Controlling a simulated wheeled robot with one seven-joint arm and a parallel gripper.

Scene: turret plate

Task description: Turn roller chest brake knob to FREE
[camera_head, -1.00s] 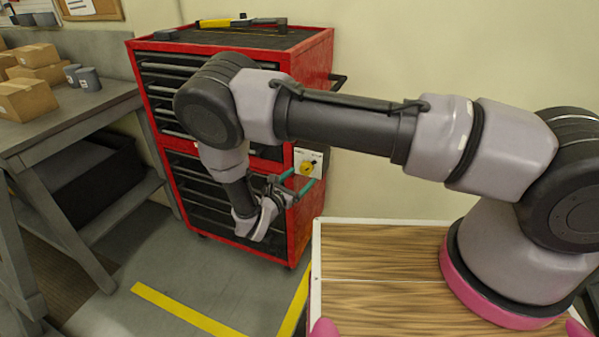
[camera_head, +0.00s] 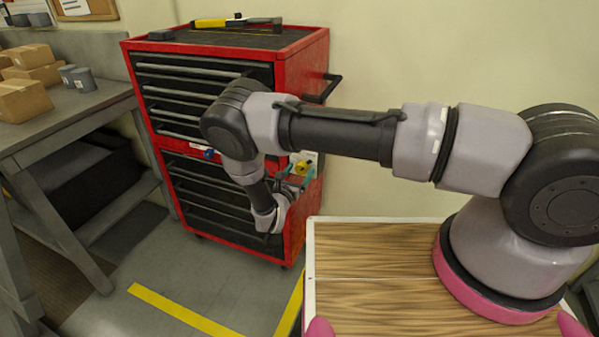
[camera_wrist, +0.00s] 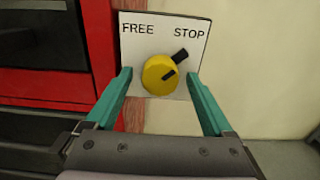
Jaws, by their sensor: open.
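The yellow brake knob (camera_wrist: 161,75) sits on a white plate (camera_wrist: 190,30) marked FREE at left and STOP at right. Its black pointer aims up and right, toward STOP. The knob (camera_head: 301,168) also shows on the side of the red roller chest (camera_head: 304,65) in the head view, partly behind my arm. My gripper (camera_wrist: 158,92) is open, with one teal finger to the left of the knob and one to the right. Gaps show between the fingers and the knob; how far it is in depth I cannot tell.
A black side handle (camera_head: 325,90) juts from the chest above the knob. Tools (camera_head: 235,22) lie on the chest top. A grey workbench (camera_head: 75,115) with boxes stands at left. Floor with yellow tape (camera_head: 185,310) is clear in front.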

